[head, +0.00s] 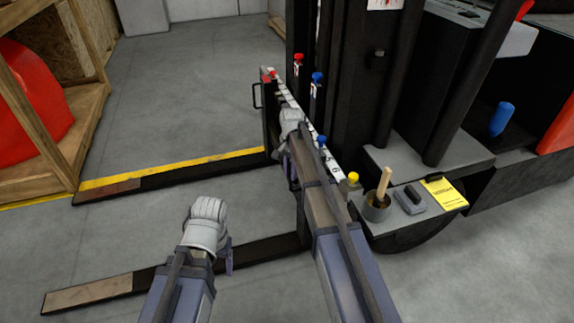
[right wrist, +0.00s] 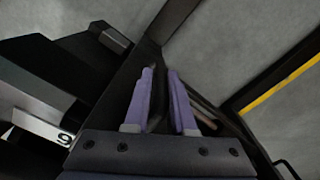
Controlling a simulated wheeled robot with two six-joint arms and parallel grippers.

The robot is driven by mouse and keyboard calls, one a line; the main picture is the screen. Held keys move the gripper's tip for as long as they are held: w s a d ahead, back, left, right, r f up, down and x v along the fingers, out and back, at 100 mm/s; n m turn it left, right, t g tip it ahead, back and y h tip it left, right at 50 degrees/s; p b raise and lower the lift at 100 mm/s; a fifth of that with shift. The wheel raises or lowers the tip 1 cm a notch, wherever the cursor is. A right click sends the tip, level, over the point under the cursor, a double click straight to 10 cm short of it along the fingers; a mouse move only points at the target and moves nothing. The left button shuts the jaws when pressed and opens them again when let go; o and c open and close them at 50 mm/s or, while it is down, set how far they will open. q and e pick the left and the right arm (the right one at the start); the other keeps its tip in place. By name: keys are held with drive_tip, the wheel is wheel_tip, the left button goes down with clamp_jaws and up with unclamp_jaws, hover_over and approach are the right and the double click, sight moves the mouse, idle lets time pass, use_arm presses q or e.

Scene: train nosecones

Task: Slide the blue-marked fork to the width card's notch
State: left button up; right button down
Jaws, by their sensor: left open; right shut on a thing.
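The blue-marked fork (head: 110,287) is the nearer of two dark forks, with a blue knob (head: 321,140) above its upright part on the carriage. My right gripper (head: 286,150) reaches down beside the carriage and covers much of that upright part. In the right wrist view, its purple fingers (right wrist: 160,98) are shut on a dark part, apparently of this fork; the contact is mostly hidden. My left gripper (head: 216,240) is open and empty above the floor, between the forks. A yellow card (head: 444,193) with unreadable small print lies on the right-hand shelf. I cannot make out a notch.
The other fork (head: 165,178) lies farther back by a yellow floor line, with a red knob (head: 271,75) at its top. A white scale strip (head: 335,160) runs along the carriage. A cup with a wooden handle (head: 376,205) stands on the shelf. Wooden crates stand at left.

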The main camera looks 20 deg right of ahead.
drive_tip(key=shift+w+d, duration=0.15)
drive_tip(key=shift+w, duration=0.05)
drive_tip(key=c, duration=0.8)
unclamp_jaws()
drive_tip(key=shift+r, duration=0.1)
wheel_tip(320, 180, up, 8)
drive_tip(key=p, duration=0.8)
drive_tip(key=shift+d, duration=0.1)
drive_tip(key=shift+f, duration=0.2)
